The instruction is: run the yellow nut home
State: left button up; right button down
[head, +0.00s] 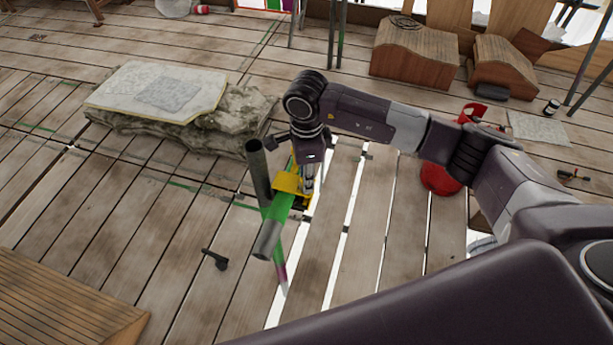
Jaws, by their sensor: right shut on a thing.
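A yellow fitting (286,184), which I take to be the yellow nut, sits where a dark grey tube and a green-banded tube (272,224) cross above the deck. My right gripper (309,187) reaches down from above at its right side, shut at the yellow part. The fingertips are small and partly lost against the yellow, so the exact contact and the thread are hidden. My left gripper is not in view.
A rough stone block with a pale slab (158,92) lies at the back left. Wooden blocks (415,52) stand at the back right. A red bucket (440,178) is partly behind my right arm. A small black piece (216,259) lies on the planks, which have open gaps.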

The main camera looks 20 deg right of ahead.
jog(key=shift+f+m+b, duration=0.15)
jog(key=shift+m+b, duration=0.65)
jog(key=shift+b, duration=0.2)
jog(key=m+b, duration=0.3)
jog(key=shift+w, duration=0.1)
jog(key=m+b, duration=0.4)
jog(key=m, duration=0.1)
jog(key=shift+m+b, duration=0.4)
jog(key=m+b, duration=0.3)
jog(key=m, duration=0.1)
jog(key=shift+r+m+b, duration=0.15)
jog(key=shift+m+b, duration=0.3)
jog(key=shift+m, duration=0.6)
jog(key=shift+r+m+b, duration=0.1)
jog(key=shift+m+b, duration=0.3)
jog(key=shift+m, duration=0.65)
jog(key=c, duration=1.7)
grip_release()
jog(key=shift+o, duration=0.2)
